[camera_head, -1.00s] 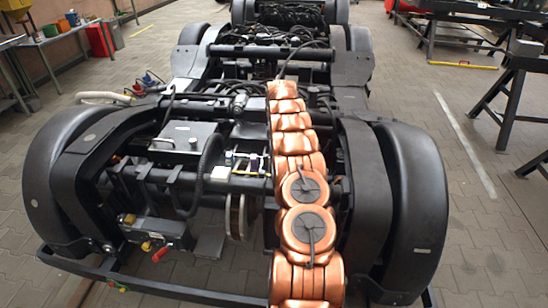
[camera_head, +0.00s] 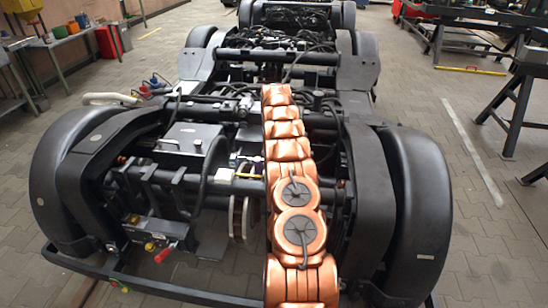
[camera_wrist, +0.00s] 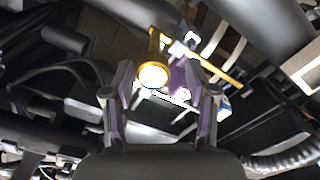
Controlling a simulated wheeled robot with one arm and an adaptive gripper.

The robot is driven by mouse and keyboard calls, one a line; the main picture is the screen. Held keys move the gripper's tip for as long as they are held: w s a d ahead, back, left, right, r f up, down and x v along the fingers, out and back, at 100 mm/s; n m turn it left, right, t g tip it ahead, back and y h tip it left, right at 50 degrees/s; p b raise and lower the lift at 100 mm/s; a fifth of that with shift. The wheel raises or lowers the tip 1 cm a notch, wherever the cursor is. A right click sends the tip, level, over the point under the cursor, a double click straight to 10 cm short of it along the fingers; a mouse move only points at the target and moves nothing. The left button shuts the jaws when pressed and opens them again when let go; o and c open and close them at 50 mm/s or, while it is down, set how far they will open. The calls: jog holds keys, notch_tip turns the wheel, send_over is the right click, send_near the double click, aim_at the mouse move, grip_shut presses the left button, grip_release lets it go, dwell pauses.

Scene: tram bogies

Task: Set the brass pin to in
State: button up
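The brass pin (camera_wrist: 153,74) shows in the wrist view as a gold round head with a bright, glaring face and a short gold stem behind it. My gripper (camera_wrist: 152,84) has its two purple-padded fingers on either side of the head. A gap shows on the left of the head, and the right finger is close to it. I cannot tell whether that finger touches. In the head view my copper-coloured arm hides most of the gripper, and the pin cannot be made out there.
A yellow bar (camera_wrist: 220,68) runs diagonally just right of the fingers. Dark pipes and cables crowd around. In the head view a white block (camera_head: 224,176) sits left of my arm, and a red handle (camera_head: 163,255) is at the bogie's front left.

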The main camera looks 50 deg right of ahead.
jog(key=shift+d, duration=0.1)
jog(key=shift+r, duration=0.15)
jog(key=shift+s+r, duration=0.1)
jog(key=shift+r, duration=3.5)
